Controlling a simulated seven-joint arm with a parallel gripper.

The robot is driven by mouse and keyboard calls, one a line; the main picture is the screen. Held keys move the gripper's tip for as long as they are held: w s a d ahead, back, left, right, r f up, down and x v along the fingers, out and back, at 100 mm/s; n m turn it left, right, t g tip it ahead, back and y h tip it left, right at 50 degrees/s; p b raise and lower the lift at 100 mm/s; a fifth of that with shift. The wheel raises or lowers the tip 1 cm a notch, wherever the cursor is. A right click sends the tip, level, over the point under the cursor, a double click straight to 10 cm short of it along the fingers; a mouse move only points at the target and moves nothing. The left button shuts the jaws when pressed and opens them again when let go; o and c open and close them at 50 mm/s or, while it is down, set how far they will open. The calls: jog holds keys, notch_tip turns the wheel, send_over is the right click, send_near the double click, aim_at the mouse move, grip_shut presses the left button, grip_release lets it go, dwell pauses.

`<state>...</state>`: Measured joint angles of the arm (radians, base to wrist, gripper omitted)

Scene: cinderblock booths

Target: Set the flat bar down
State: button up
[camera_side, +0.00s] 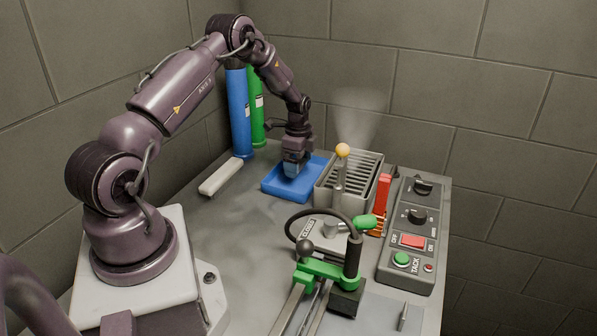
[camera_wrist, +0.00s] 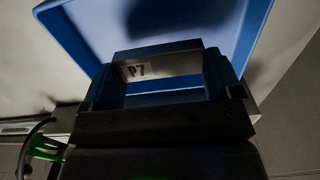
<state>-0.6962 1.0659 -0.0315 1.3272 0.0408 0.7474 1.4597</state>
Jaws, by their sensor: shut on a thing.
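My gripper (camera_side: 293,168) points down over the blue tray (camera_side: 272,187) at the back of the bench. In the wrist view my gripper (camera_wrist: 162,75) is shut on the flat bar (camera_wrist: 165,67), a grey metal piece marked "P7" lying between the two dark fingers. The blue tray (camera_wrist: 85,30) lies just beyond the bar in that view. In the side view the bar is low inside the tray's outline and mostly hidden by the gripper. I cannot tell whether it touches the tray floor.
A pale block (camera_side: 220,177) lies left of the tray. Blue (camera_side: 238,112) and green (camera_side: 257,105) cylinders stand behind. A slotted metal box (camera_side: 350,180) with an orange-topped post is close on the right. A green-handled fixture (camera_side: 325,270) and control panel (camera_side: 412,240) are nearer the camera.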

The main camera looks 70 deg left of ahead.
jog(key=shift+f, duration=1.55)
jog(key=shift+f, duration=0.15)
jog(key=o, duration=0.9)
